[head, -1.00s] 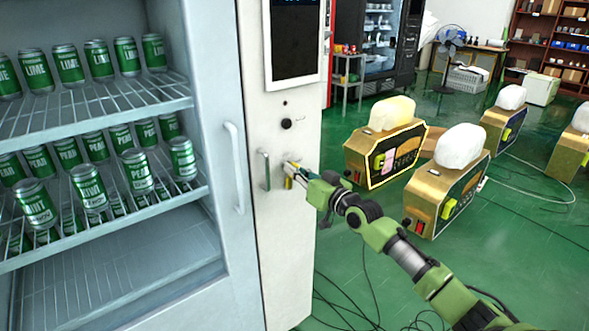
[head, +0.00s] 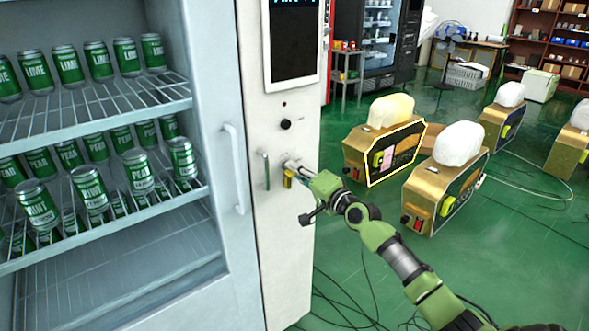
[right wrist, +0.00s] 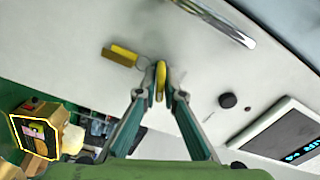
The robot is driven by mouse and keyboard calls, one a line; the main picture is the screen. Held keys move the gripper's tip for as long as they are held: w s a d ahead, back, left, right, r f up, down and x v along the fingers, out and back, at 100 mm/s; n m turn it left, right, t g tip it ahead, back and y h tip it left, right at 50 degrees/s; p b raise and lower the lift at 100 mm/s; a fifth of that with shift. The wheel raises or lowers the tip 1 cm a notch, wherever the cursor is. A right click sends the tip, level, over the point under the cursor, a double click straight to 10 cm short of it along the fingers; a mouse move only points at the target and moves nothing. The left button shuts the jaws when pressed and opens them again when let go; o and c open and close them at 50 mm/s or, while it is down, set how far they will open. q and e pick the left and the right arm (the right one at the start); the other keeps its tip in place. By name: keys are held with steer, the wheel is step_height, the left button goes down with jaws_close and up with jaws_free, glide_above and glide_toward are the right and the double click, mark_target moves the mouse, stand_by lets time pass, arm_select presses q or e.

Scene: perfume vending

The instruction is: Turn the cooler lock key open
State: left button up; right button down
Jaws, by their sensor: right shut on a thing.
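The cooler's pale lock panel (head: 281,222) stands right of the glass-fronted cooler. My right gripper (head: 291,166) is at the panel, just right of the small upright handle (head: 266,170). In the right wrist view the fingertips of my right gripper (right wrist: 161,89) are closed around the yellow key head (right wrist: 161,75), which is against the panel. A yellow tag (right wrist: 122,54) hangs beside the key; it also shows below the fingertips in the head view (head: 288,178). The lock face is hidden behind the key. My left gripper is out of view.
A long white door handle (head: 233,168) is on the cooler door, left of the panel. Above the key are a black knob (head: 286,124) and a dark screen (head: 294,40). Gold machines (head: 383,152) stand on the green floor to the right.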

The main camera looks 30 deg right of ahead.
steer(key=shift+m+p, duration=0.5)
steer(key=shift+m, duration=1.6)
steer(key=shift+f, duration=0.1)
steer(key=c, duration=2.2)
jaws_free()
steer(key=shift+s, duration=0.15)
steer(key=s, duration=0.7)
steer(key=s+d, duration=0.1)
steer(key=s, duration=0.3)
steer(key=shift+s, duration=0.35)
